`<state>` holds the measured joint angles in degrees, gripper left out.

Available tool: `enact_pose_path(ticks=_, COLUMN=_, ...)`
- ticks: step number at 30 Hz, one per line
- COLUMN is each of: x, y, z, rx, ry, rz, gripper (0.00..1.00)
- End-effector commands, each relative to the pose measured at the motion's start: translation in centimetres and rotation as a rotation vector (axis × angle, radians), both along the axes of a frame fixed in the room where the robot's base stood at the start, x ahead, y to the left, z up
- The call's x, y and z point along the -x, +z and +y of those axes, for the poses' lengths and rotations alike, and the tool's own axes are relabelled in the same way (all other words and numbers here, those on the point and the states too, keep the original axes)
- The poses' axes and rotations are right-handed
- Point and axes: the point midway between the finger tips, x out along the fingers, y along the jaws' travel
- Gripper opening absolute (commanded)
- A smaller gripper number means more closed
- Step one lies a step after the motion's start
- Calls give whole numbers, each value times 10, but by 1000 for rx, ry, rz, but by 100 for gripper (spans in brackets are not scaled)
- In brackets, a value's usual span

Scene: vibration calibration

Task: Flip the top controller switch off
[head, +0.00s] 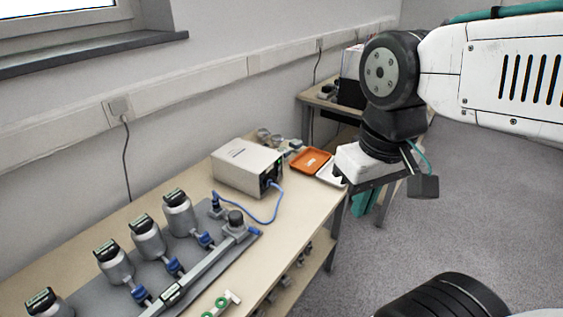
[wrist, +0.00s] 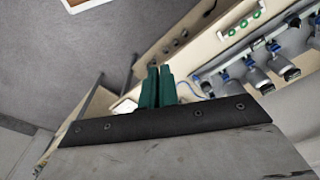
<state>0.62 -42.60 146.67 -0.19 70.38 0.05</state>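The controller (head: 247,165) is a pale box on the bench, with a dark end panel (head: 270,175) facing right. A small green spot shows on that panel; the switches are too small to tell apart or to read their positions. My gripper (head: 362,203) hangs to the right of the controller, beyond the bench edge, with its green fingers pointing down and well apart from the box. In the wrist view, the two green fingers (wrist: 158,70) stand close together with nothing visible between them. The controller's panel cannot be made out in the wrist view.
A blue cable (head: 277,207) loops from the controller to a grey rig (head: 210,262) with several metal cylinders. An orange tray (head: 311,160) lies behind the controller, near a white tray (head: 331,174). A second table (head: 318,103) stands farther back. Open floor (head: 470,200) lies to the right.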

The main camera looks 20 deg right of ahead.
Motion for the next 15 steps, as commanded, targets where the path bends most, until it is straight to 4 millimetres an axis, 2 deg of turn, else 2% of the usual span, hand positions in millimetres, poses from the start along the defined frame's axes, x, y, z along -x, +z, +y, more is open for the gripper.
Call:
enact_pose_path(ticks=5, x=-11, y=-17, z=-8, rx=4, ry=-25, rz=102, gripper=0)
enact_pose_path(ticks=8, x=-27, y=-29, z=-18, rx=27, ry=-39, rz=152, gripper=0)
enact_pose_path(ticks=15, x=-89, y=-63, z=-52, rx=109, ry=-151, rz=152, gripper=0)
